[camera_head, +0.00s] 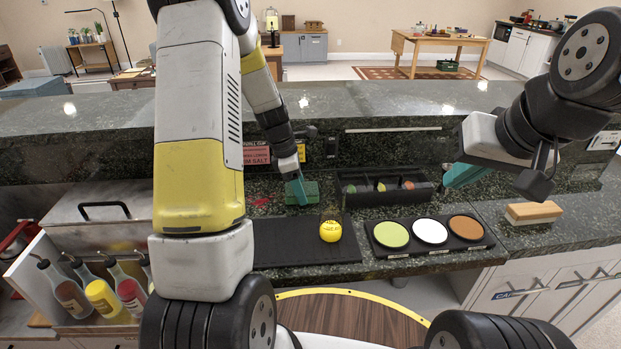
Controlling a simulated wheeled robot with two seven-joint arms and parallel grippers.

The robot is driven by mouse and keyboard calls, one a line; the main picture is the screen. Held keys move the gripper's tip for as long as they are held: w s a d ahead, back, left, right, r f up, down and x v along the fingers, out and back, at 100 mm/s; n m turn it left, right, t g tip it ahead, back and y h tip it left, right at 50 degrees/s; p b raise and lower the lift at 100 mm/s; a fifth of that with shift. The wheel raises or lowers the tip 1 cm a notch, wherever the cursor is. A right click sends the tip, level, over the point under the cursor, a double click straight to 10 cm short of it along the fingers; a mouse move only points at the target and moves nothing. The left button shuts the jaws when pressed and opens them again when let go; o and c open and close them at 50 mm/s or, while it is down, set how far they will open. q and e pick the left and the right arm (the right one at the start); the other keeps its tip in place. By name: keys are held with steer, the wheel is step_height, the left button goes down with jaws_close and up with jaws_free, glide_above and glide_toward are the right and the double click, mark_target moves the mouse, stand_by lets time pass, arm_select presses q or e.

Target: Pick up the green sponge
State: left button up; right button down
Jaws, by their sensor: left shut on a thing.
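The green sponge (312,191) is on the dark stone counter (280,268), behind the black mat and left of the black compartment box. My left gripper (297,190) reaches down to it from behind my large arm link, its teal fingers shut on the sponge. The sponge is partly covered by the fingers, and I cannot tell whether it touches the counter. My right gripper (464,175) hangs over the counter right of the box, apart from the sponge. Its teal fingers show edge-on, so their opening is unclear.
A yellow round object (330,231) sits on the black mat (290,246). A black tray (425,249) holds green, white and brown discs. The black box (385,197) stands behind it. A wood-and-white block (533,212) lies right. Bottles (103,298) stand in a rack at left.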

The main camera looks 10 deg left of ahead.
arm_select(q)
steer(key=v, duration=0.3)
steer(key=shift+s+d+r, duration=0.1)
steer(key=shift+s+d, duration=0.05)
steer(key=shift+s, duration=0.05)
steer(key=s+a, duration=0.3)
steer(key=s, duration=0.1)
steer(key=s+a, duration=0.2)
steer(key=s, duration=0.2)
steer(key=s+a+r, duration=0.1)
steer(key=s+a, duration=0.2)
steer(key=s, duration=0.1)
steer(key=shift+s+a+r, duration=0.1)
steer(key=shift+s+a, duration=0.2)
